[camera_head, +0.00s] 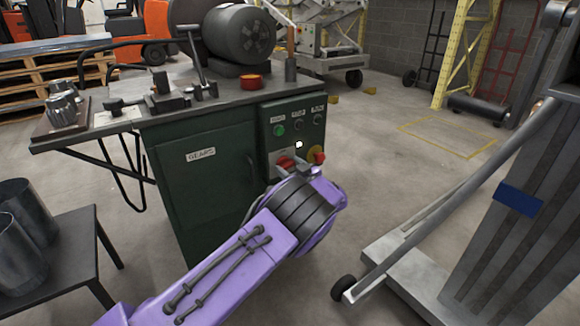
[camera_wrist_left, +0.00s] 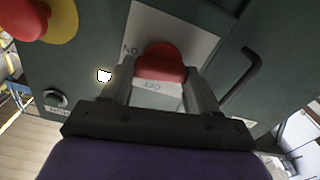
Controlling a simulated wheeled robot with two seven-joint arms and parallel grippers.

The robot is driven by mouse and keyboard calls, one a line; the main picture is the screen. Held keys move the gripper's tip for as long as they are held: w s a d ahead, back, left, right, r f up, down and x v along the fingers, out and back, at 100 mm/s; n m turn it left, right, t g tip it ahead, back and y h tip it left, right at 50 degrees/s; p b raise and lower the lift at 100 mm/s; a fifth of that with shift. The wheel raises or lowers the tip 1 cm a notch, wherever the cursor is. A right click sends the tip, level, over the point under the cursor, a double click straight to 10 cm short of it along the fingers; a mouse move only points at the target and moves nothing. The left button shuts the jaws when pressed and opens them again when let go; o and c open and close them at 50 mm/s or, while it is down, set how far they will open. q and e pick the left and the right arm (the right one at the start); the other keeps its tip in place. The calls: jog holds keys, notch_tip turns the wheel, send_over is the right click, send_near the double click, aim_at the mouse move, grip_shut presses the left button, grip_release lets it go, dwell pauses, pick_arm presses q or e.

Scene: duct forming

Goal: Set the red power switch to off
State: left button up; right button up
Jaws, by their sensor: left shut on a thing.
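The red power switch (camera_head: 285,163) sits on a pale plate on the front of the green machine cabinet (camera_head: 205,165). In the left wrist view the red switch (camera_wrist_left: 161,66) lies between my left gripper's fingers, with "ON" and "OFF" printed on the plate (camera_wrist_left: 150,22) around it. My left gripper (camera_head: 290,168) is at the panel, shut on the red switch; the purple wrist covers part of the view below it. The switch's exact angle is hard to tell. My right gripper does not show in either view.
A red button on a yellow base (camera_head: 317,155) is just right of the switch, close to my wrist. A green button (camera_head: 279,130) is above. A black cabinet handle (camera_wrist_left: 243,76) is near the fingers. A wheeled metal frame (camera_head: 410,255) stands at right.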

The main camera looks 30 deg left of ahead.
pick_arm(q)
jog(key=n, duration=0.3)
jog(key=shift+s+n+p, duration=0.1)
jog(key=shift+n+p, duration=0.2)
jog(key=shift+p, duration=0.1)
jog(key=n, duration=0.3)
jog(key=shift+n, duration=0.3)
jog(key=n, duration=0.4)
jog(key=shift+s+a+f+n, duration=0.1)
jog(key=shift+s+n, duration=0.05)
jog(key=shift+n, duration=0.15)
jog(key=shift+n+b, duration=0.3)
jog(key=shift+n, duration=1.6)
jog(key=o, duration=1.1)
jog(key=shift+c, duration=0.2)
